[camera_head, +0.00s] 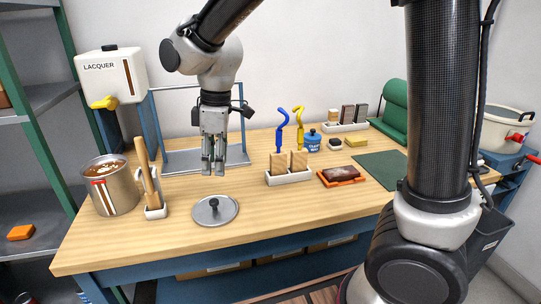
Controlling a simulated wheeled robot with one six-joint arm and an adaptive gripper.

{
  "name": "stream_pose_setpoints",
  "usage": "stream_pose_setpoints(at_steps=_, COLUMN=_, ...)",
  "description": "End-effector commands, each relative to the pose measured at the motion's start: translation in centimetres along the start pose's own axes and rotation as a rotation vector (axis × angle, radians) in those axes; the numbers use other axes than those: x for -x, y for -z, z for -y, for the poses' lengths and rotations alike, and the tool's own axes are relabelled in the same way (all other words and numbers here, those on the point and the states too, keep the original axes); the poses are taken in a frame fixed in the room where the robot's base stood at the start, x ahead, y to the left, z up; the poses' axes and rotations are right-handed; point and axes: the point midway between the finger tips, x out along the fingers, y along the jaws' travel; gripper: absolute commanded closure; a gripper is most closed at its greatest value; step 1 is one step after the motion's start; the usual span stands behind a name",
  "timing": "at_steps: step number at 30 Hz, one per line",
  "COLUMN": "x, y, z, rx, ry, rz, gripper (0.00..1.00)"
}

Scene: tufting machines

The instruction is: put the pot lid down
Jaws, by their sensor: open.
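The pot lid (228,212) is a round grey metal disc with a dark knob on top. It lies flat on the wooden table near the front edge. My gripper (213,170) points down above the table, behind the lid and slightly to its left. Its fingers are open and hold nothing, apart from the lid. A metal pot (112,190) with brown contents stands open at the left of the table.
A holder with a wooden-handled tool (152,190) stands between pot and lid. A white block holder (289,176) with blue and yellow hooks stands right of the lid. A lacquer dispenser (113,75) is at back left. Table space right of the lid's front is clear.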

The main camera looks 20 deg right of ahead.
Motion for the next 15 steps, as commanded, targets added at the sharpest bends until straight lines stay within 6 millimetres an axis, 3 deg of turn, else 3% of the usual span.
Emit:
stream_pose_setpoints(at_steps=4, x=0.4, y=-0.5, z=-0.1, rx=-0.016, ry=-0.004, rz=-0.003, gripper=0.59)
stream_pose_setpoints(at_steps=7, x=2.2, y=-3.2, z=-0.8, rx=-0.108, ry=-0.028, rz=-0.020, gripper=0.59)
stream_pose_setpoints(at_steps=11, x=6.5, y=-10.9, z=-1.4, rx=-0.370, ry=-0.092, rz=-0.061, gripper=0.59)
stream_pose_setpoints(at_steps=15, x=10.3, y=-20.6, z=0.8, rx=-0.729, ry=-0.177, rz=-0.115, gripper=0.59)
